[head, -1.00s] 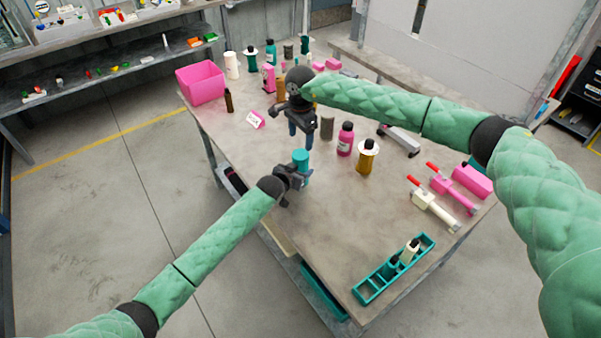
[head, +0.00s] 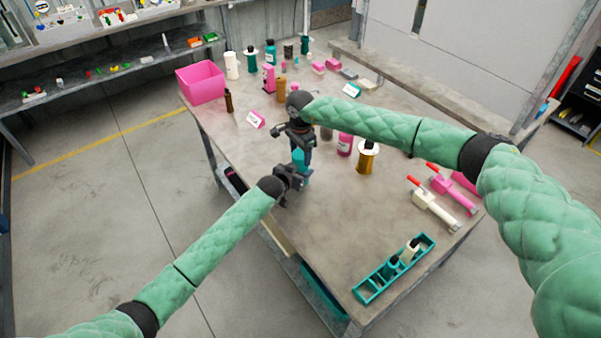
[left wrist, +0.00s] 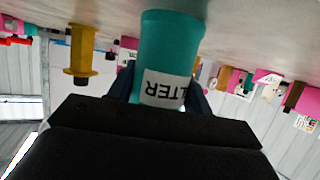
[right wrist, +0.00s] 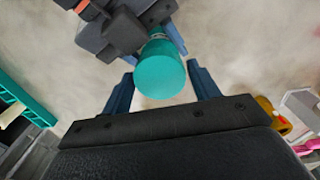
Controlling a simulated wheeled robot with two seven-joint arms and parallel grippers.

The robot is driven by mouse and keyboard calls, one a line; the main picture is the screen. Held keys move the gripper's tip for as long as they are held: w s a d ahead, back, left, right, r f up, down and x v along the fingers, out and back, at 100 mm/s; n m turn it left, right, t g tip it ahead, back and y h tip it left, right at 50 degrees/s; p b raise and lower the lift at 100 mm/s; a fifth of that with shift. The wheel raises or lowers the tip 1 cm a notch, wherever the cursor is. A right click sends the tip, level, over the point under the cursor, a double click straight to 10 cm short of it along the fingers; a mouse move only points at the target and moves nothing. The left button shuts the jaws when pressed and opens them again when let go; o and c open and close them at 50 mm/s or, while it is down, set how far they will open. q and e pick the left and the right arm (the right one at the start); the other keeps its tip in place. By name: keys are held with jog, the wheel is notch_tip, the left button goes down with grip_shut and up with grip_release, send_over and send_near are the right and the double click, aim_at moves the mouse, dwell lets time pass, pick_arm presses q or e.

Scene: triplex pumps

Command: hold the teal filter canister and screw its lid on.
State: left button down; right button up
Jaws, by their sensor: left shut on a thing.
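The teal filter canister (head: 301,183) is upright near the table's left edge. In the left wrist view the canister (left wrist: 168,50) appears inverted, with a white label reading "LTER". My left gripper (head: 298,180) is shut on its side; I cannot tell whether its base touches the table. My right gripper (head: 300,152) points down just above the canister. In the right wrist view the smooth teal round top (right wrist: 160,80) lies between its open fingers (right wrist: 163,88), with gaps on both sides. I cannot tell whether this top is the lid or how it sits.
A gold spool-shaped part (head: 366,158) and a pink bottle (head: 344,145) stand right of the grippers. A teal rack (head: 372,290) with bottles lies at the front. A pink bin (head: 201,82) stands at the back left. The table between the canister and the rack is clear.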

jog(key=c, duration=0.7)
jog(key=shift+m, duration=1.7)
jog(key=o, duration=1.1)
jog(key=shift+r, duration=0.1)
jog(key=shift+r, duration=2.15)
jog(key=shift+c, duration=0.5)
